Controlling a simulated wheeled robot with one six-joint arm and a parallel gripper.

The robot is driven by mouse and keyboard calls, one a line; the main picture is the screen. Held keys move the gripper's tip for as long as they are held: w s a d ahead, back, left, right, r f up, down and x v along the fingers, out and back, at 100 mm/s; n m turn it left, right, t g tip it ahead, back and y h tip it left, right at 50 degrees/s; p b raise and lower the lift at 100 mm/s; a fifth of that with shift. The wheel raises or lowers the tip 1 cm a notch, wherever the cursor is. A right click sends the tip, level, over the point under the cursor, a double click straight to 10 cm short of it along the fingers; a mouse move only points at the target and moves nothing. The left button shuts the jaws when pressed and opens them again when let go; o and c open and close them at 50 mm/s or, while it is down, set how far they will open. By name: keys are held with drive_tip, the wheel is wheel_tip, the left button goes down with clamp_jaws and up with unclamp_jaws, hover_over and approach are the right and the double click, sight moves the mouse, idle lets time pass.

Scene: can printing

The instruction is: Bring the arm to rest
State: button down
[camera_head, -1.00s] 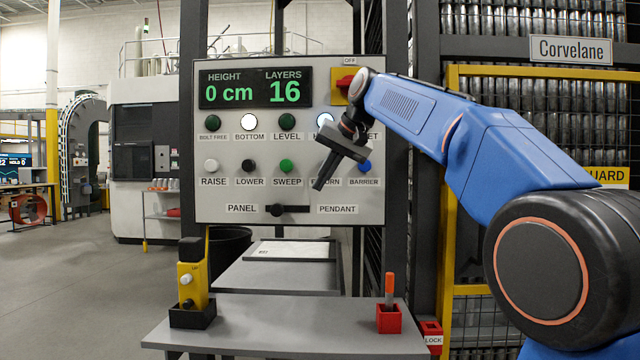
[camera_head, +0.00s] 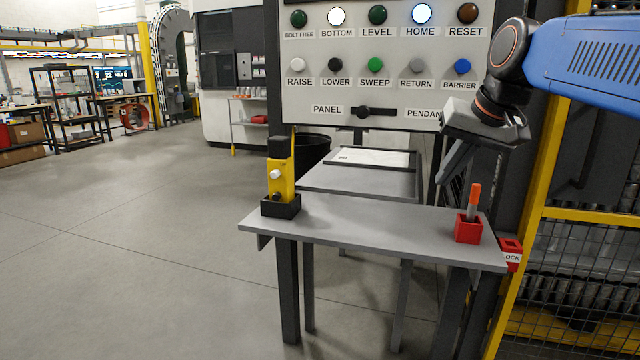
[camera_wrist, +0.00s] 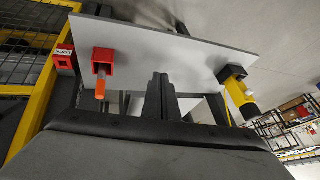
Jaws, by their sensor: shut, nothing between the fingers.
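My gripper (camera_head: 452,165) hangs at the right in the head view, in front of the lower right of the control panel (camera_head: 430,70). Its fingers are together with nothing between them, pointing down and to the left. It is above the right end of the grey table and touches nothing that I can see. In the wrist view the closed fingers (camera_wrist: 160,98) point towards the table. My blue arm reaches in from the right edge.
The grey table (camera_head: 350,222) bears a yellow pendant (camera_head: 280,180) in a black holder and an orange-topped stick in a red holder (camera_head: 468,230). A red LOCK box (camera_head: 511,252) sits beside it. A yellow-framed mesh fence (camera_head: 580,215) stands right. Floor at left is clear.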

drive_tip(key=s+d+f+n+h, duration=0.1)
drive_tip(key=s+f, duration=1)
drive_tip(key=f, duration=0.3)
drive_tip(key=s+d+f+n+g+h, duration=0.1)
drive_tip(key=s+d+f, duration=0.1)
drive_tip(key=s+f, duration=0.9)
wheel_tip(320, 180, down, 3)
drive_tip(key=shift+s+d+f, duration=0.15)
drive_tip(key=shift+d, duration=0.15)
